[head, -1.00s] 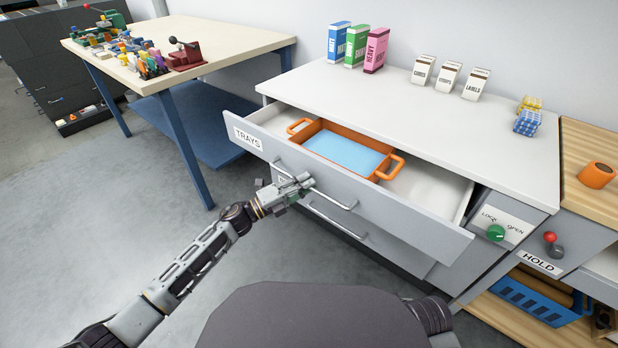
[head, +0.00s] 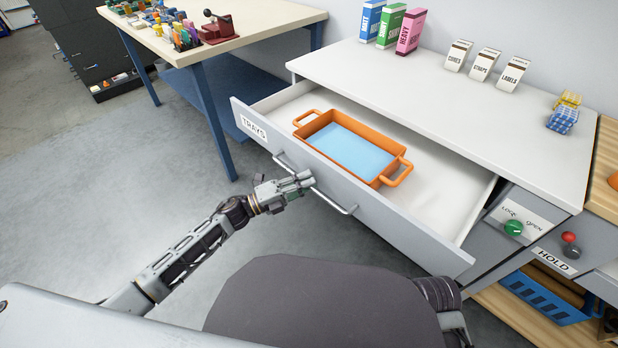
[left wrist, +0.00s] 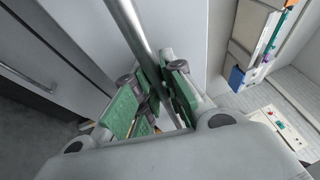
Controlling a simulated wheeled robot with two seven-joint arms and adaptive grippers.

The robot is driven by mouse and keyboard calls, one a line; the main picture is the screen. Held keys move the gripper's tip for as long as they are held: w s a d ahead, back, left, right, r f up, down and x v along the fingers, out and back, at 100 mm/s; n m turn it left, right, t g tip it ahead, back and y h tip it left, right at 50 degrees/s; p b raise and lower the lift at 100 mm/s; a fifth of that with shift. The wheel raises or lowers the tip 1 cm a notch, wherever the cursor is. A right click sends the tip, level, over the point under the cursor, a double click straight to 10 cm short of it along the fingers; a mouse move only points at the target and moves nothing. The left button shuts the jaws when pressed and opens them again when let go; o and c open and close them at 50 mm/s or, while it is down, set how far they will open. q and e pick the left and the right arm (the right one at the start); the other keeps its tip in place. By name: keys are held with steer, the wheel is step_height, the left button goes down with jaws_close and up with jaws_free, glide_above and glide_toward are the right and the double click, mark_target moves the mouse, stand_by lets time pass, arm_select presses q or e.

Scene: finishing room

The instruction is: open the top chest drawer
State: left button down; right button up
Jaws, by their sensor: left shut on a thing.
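The top chest drawer (head: 355,200), labelled TRAYS, stands well out from the chest (head: 420,85). Inside it sits an orange tray (head: 390,176) with two handles and a light blue bottom. My left gripper (head: 304,181) is at the drawer's bar handle (head: 335,200), near its left part. In the left wrist view the green-padded fingers (left wrist: 160,95) are shut around the metal bar (left wrist: 140,40). My right gripper is not in view.
On the chest top stand blue, green and pink boxes (head: 410,32), several white cartons (head: 484,65) and a checkered item (head: 562,120). A green knob (head: 513,228) and a red-tipped lever (head: 569,238) are at right. A workbench (head: 270,22) stands at left. The floor before the drawer is clear.

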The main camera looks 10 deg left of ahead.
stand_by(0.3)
arm_select(q)
steer(key=c, duration=1.8)
jaws_free()
steer(key=shift+o, duration=0.2)
steer(key=shift+a, duration=0.1)
steer(key=v, duration=1.2)
